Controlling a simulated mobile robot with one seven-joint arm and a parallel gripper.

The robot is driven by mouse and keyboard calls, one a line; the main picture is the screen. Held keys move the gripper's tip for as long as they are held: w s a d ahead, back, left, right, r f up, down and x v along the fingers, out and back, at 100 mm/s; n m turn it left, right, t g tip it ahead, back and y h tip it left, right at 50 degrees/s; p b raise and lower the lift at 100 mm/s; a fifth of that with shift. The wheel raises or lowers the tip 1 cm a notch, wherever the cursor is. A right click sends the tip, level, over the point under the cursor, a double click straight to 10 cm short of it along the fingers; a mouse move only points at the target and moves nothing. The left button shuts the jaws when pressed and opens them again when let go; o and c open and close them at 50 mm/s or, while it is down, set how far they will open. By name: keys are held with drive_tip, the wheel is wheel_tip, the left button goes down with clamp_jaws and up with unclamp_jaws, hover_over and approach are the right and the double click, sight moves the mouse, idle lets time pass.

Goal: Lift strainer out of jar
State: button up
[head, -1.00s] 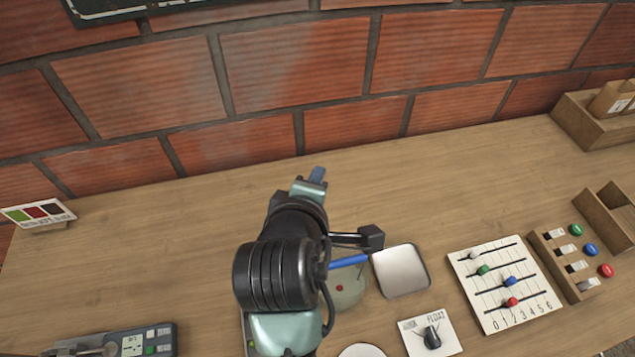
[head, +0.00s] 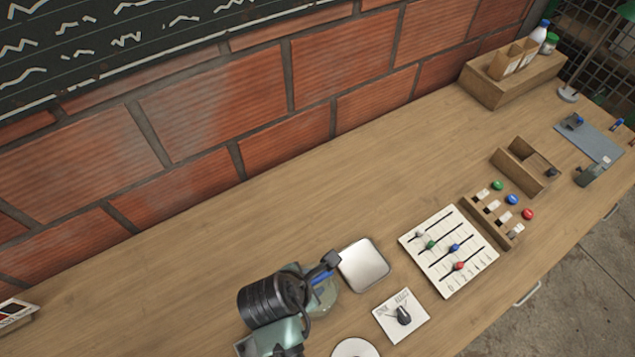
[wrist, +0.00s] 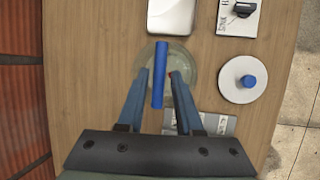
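The clear round jar (head: 325,297) stands on the wooden bench, partly hidden behind my arm in the head view. It also shows from above in the wrist view (wrist: 183,60). The strainer's blue handle (wrist: 159,75) sticks up from the jar; a bit of it shows in the head view (head: 322,278). The strainer's lower part cannot be made out. My gripper (wrist: 159,80) is open, with its two blue fingers on either side of the handle and a visible gap on each side. My arm hides the fingers in the head view.
A metal tray (head: 363,264) sits right beside the jar. A knob card (head: 401,316), a white disc (head: 355,348) with a blue knob, a slider board (head: 448,250) and a wooden block with buttons (head: 497,219) lie nearby. The bench behind is clear.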

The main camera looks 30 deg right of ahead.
drive_tip(key=x, duration=0.5)
drive_tip(key=shift+w+d+f, duration=0.15)
drive_tip(key=shift+f, duration=0.2)
clamp_jaws()
drive_tip(key=shift+r, duration=0.2)
